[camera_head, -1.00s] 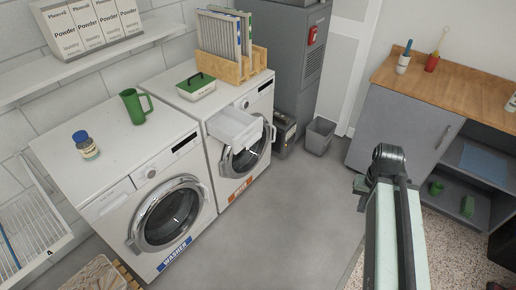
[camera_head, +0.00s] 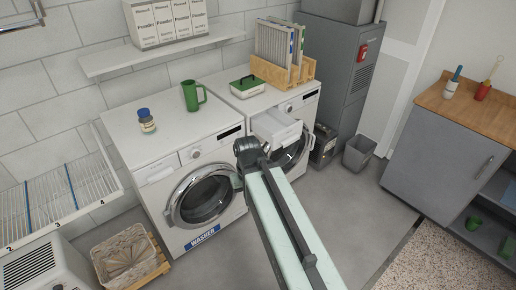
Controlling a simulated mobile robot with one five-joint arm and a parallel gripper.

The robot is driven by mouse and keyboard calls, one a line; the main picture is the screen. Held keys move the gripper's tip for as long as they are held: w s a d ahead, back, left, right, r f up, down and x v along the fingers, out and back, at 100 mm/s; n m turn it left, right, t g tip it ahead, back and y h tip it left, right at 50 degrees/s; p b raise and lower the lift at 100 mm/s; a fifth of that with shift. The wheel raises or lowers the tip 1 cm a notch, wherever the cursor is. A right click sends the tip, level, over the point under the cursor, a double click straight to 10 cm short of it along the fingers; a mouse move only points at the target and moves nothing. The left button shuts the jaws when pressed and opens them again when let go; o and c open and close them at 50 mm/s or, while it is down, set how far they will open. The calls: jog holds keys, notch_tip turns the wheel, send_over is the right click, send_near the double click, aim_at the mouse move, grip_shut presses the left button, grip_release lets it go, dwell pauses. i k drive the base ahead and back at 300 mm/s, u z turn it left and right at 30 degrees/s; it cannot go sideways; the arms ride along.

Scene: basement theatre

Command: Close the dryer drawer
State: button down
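The dryer (camera_head: 301,103) stands right of the washer (camera_head: 150,178), against the tiled wall. Its white drawer (camera_head: 276,126) at the upper left of its front is pulled out. My arm reaches up from the bottom of the picture, and its far end (camera_head: 247,152) shows in front of the washer's right edge, left of and below the drawer in the picture. I cannot make out the gripper fingers, so whether they are open or shut is not clear. The arm covers part of the dryer's front and round door (camera_head: 294,151).
A green mug (camera_head: 192,96) and a blue-capped jar (camera_head: 146,121) stand on the washer. A green-lidded box (camera_head: 246,87) and a wooden rack (camera_head: 283,72) stand on the dryer. A grey bin (camera_head: 358,153) is to the right. A basket (camera_head: 122,256) sits lower left. Grey floor (camera_head: 350,215) is clear.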

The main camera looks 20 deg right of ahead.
aim_at(276, 127)
jog(key=u, duration=0.3)
jog(key=i, duration=1)
jog(key=z, duration=0.05)
